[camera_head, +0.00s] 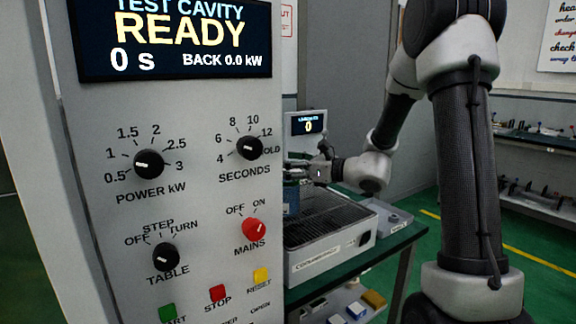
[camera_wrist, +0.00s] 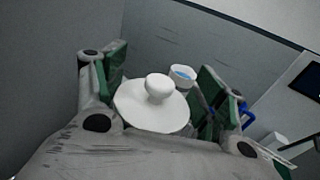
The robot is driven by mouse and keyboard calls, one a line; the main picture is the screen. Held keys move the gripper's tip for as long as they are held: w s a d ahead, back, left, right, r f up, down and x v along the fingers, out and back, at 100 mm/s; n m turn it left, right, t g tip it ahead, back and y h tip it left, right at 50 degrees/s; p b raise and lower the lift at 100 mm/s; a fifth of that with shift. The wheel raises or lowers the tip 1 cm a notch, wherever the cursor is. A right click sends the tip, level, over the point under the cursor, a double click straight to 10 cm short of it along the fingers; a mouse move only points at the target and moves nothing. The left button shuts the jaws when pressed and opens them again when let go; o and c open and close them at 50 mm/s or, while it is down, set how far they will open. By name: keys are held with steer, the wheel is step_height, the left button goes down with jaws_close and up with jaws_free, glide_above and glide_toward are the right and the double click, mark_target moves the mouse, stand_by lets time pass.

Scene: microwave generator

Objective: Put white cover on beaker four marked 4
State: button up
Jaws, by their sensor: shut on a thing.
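In the wrist view the white cover (camera_wrist: 152,108), a round disc with a knob on top, sits between the two green finger pads of my gripper (camera_wrist: 162,72), which is shut on it. Whether a vessel is under the cover is hidden. A small white-rimmed vessel with blue inside (camera_wrist: 182,75) shows just beyond the cover. In the head view my gripper (camera_head: 302,170) is over the left back part of the bench, partly hidden by the control panel. A blue-green object (camera_head: 291,200) shows below it. I cannot read a number 4 on any beaker.
The grey control panel (camera_head: 200,110) with knobs fills the left of the head view. A white bench unit with a dark grate (camera_head: 335,222) stands on the green table. A small display reading 0 (camera_head: 308,123) is behind my gripper. A grey tray (camera_head: 392,217) is at right.

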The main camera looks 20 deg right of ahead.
steer(key=shift+f, duration=0.5)
steer(key=o, duration=1.1)
steer(key=shift+o, duration=0.4)
steer(key=shift+r, duration=3.55)
